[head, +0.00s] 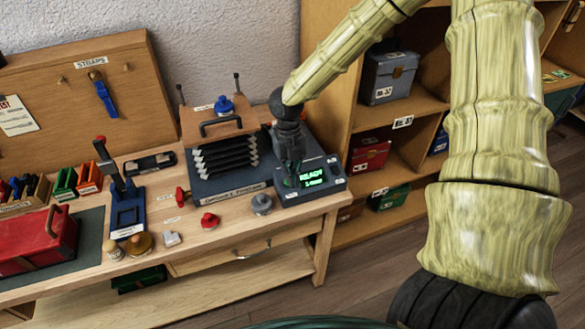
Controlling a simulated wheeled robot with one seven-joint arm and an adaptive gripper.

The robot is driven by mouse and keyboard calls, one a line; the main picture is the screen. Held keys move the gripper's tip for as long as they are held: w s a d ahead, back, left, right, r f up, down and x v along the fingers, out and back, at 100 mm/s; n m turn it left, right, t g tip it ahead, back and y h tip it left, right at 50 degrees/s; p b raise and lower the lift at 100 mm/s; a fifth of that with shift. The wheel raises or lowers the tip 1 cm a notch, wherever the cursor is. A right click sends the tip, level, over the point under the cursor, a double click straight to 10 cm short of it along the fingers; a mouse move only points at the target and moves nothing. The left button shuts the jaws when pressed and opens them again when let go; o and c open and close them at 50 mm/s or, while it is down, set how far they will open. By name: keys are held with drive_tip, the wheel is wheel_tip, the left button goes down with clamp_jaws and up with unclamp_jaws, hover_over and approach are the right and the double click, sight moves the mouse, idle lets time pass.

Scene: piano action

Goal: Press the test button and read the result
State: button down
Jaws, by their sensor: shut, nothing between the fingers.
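A dark test box (325,183) with a lit display stands at the right end of the workbench. Its green text looks like "READY" over a smaller line I cannot read surely. My gripper (291,182) points down at the left part of this box, its fingers together and empty. It covers part of the box top, and I cannot make out the test button or tell whether the fingertips touch the box. A unit with a wooden top, dark bellows (225,155) and a handle stands just left of the gripper on a dark labelled base.
A red knob (209,221) and a grey knob (262,204) sit in front of the base. A blue lever press (126,205) and a red toolbox (38,243) are further left. Shelves (405,105) with cases stand right. My arm crosses the right side.

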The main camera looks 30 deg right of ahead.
drive_tip(key=shift+w+d+f+p, duration=0.1)
drive_tip(key=shift+w+f+p, duration=0.1)
drive_tip(key=shift+w+f, duration=0.25)
drive_tip(key=shift+w+d+f+p, duration=0.1)
drive_tip(key=shift+w+f+p, duration=0.1)
drive_tip(key=shift+f, duration=0.3)
drive_tip(key=shift+w+f, duration=0.1)
drive_tip(key=shift+f, duration=0.1)
